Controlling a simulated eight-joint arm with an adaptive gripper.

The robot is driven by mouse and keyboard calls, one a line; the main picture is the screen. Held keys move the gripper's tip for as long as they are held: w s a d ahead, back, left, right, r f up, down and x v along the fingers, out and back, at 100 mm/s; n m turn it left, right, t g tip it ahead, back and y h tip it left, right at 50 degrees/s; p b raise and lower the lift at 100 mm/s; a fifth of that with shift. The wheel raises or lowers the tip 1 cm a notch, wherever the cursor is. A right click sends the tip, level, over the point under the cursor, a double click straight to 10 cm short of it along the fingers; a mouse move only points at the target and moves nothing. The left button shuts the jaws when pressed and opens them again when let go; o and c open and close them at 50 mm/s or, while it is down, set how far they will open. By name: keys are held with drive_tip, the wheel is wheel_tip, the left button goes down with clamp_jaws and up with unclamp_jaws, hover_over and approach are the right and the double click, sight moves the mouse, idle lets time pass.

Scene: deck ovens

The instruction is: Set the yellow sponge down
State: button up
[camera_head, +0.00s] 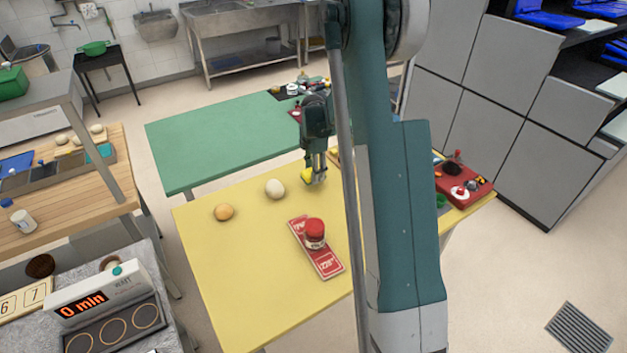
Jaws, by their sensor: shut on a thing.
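My gripper (316,180) points down over the far part of the yellow table (230,275). It is shut on the yellow sponge (307,175), a small yellow piece showing at the left of the fingers. The fingers hide part of the sponge. I cannot tell whether the sponge touches the table top or hangs just above it.
A pale round ball (274,188) and an orange one (224,212) lie left of my gripper. A red-lidded jar (314,232) stands on a red card (327,262) in front. A red tray (463,188) is at the right. The table's front left is clear.

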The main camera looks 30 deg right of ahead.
drive_tip(key=shift+f, duration=0.15)
drive_tip(key=shift+f, duration=1.75)
drive_tip(key=shift+f, duration=0.15)
drive_tip(key=o, duration=0.8)
drive_tip(key=shift+r, duration=0.2)
wheel_tip(320, 180, up, 12)
drive_tip(key=shift+p, duration=0.3)
